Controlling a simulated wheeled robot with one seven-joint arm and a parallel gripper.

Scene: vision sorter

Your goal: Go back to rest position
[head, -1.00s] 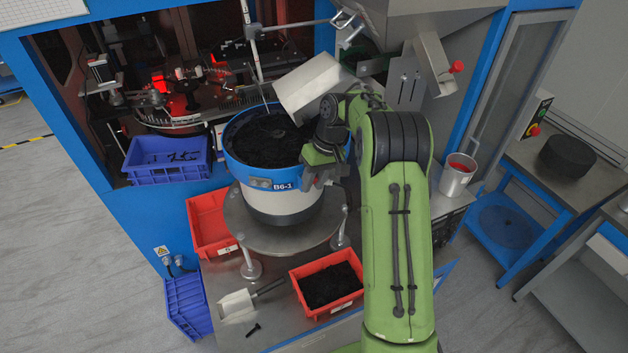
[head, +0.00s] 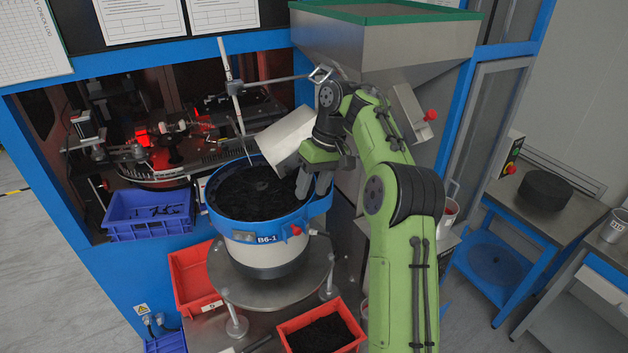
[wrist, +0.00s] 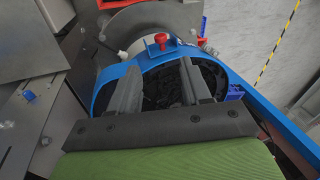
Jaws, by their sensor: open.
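My gripper (head: 313,186) is open with nothing between its fingers. In the head view it hangs over the right side of the blue-rimmed bowl marked B6-1 (head: 268,241), which is filled with small black parts. In the wrist view the two spread fingers (wrist: 160,88) point at the bowl, whose blue rim (wrist: 100,95) curves around them. The dark parts show between and beside the fingers. I cannot tell the exact height of the fingertips above the rim.
A metal chute (head: 285,137) and a large hopper (head: 385,45) stand close by my arm. A blue bin (head: 150,228) sits left of the bowl. Red bins (head: 190,285) stand below it, one holding black parts (head: 320,345). A side table (head: 545,215) is at right.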

